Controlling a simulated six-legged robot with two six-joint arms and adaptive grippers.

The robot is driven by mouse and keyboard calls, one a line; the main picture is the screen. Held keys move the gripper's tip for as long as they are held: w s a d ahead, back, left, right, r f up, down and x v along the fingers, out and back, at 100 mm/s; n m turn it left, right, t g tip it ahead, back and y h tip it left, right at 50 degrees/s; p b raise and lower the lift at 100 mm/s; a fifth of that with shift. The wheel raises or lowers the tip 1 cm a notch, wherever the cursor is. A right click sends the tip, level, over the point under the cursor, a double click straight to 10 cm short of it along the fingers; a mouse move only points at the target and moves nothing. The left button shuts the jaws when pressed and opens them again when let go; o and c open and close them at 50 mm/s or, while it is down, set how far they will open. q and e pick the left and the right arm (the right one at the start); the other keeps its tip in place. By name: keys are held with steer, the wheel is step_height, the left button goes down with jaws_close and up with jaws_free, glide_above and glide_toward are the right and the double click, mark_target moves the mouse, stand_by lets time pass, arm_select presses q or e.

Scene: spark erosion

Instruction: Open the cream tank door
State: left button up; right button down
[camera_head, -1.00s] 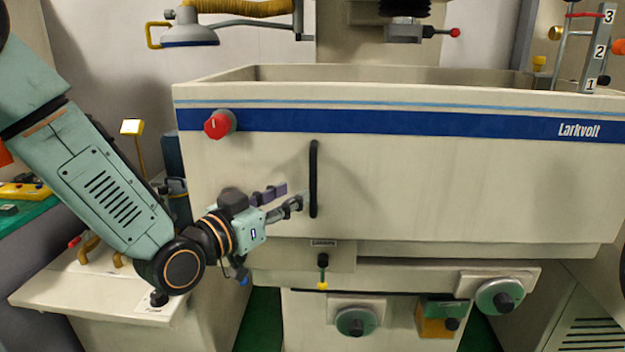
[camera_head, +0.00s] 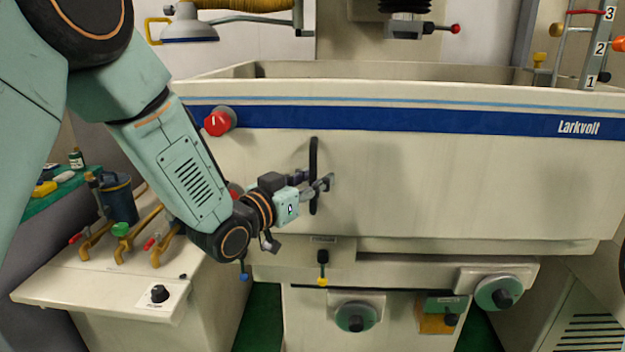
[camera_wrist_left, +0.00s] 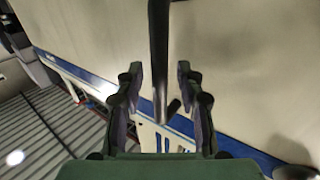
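The cream tank door (camera_head: 440,185) is the broad front face of the tank, below a blue stripe, and looks closed. Its black vertical bar handle (camera_head: 314,155) is left of the middle in the head view. My left gripper (camera_head: 320,180) is at the lower half of this handle, with its fingers on either side of the bar. In the left wrist view the handle (camera_wrist_left: 158,50) runs down between the two open fingers (camera_wrist_left: 160,72), with a gap visible on each side. My right gripper is not in view.
A red knob (camera_head: 218,122) sits on the tank's front, left of the handle. A small yellow-tipped lever (camera_head: 322,270) hangs below it. Green handwheels (camera_head: 356,317) are lower down. A cream side cabinet (camera_head: 95,290) with taps stands at the left.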

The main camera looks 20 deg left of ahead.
arm_select(q)
steer(key=shift+c, duration=0.3)
jaws_close()
steer(key=shift+w, duration=0.1)
